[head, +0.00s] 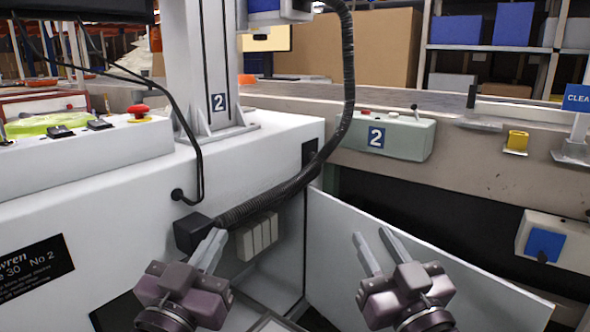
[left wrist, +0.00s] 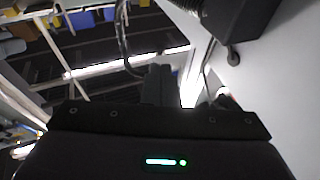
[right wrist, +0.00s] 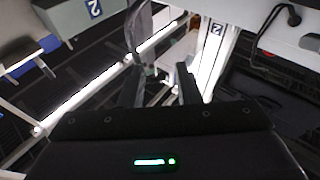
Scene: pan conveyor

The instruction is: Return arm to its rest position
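My left gripper (head: 214,238) is low in the head view, left of the middle, in front of the white machine. Its two fingers point up and lie together with nothing seen between them. They also look closed together in the left wrist view (left wrist: 158,70). My right gripper (head: 372,236) is low and right of the middle, in front of a white panel. Its fingers stand apart with an empty gap, which also shows in the right wrist view (right wrist: 161,68). Neither gripper holds anything that I can see. Most of both arms is out of the head view.
A white machine (head: 250,165) with a thick black hose (head: 285,205) stands behind my left gripper. A white panel (head: 405,265) slants behind my right gripper. Beyond it are a green control box (head: 405,138) and a blue-button box (head: 545,243). A red button (head: 138,110) is at left.

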